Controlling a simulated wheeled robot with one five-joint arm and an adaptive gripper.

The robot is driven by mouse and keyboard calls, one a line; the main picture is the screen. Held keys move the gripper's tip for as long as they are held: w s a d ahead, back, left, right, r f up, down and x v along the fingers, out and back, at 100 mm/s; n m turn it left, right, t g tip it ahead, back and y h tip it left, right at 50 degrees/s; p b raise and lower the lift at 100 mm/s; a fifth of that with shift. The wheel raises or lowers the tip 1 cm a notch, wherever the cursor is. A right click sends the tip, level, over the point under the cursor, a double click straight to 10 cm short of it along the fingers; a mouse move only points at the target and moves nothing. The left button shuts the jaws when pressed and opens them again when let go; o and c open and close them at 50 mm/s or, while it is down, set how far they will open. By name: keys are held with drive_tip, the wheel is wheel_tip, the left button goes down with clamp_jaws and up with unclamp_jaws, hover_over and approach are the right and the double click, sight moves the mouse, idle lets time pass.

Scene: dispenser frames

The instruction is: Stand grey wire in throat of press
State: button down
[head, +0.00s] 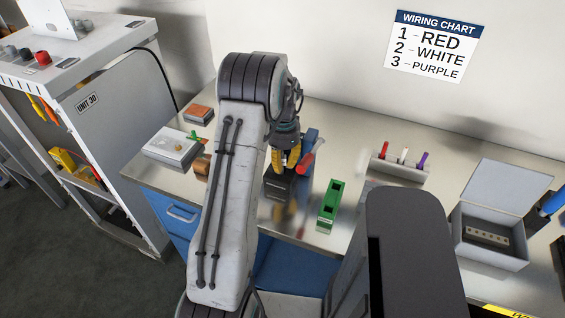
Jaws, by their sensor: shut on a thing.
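My gripper (287,163), with yellow fingers, points down at the back of the bench, right over the press. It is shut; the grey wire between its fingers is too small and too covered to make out. The press has a dark base (279,187), a blue body behind the gripper and a red-handled lever (310,157) on its right. Its throat is hidden by my gripper and arm, so I cannot tell whether the wire is in it.
A green block (330,205) stands right of the press. A rack (399,172) holds red, white and purple pieces. An open grey box (490,238) holds a beige strip. A white box (172,147) and an orange-topped block (199,114) are at left. A wiring chart (431,46) reads red, white, purple.

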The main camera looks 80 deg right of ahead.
drive_tip(key=shift+f, duration=0.25)
drive_tip(key=shift+f, duration=0.15)
drive_tip(key=c, duration=1.2)
unclamp_jaws()
drive_tip(key=r+b, duration=0.1)
drive_tip(key=r, duration=0.3)
drive_tip(key=r+b, duration=0.1)
drive_tip(key=r, duration=0.3)
drive_tip(key=r+b, duration=0.1)
drive_tip(key=r, duration=0.3)
drive_tip(key=shift+d, duration=0.35)
drive_tip(key=shift+r, duration=0.25)
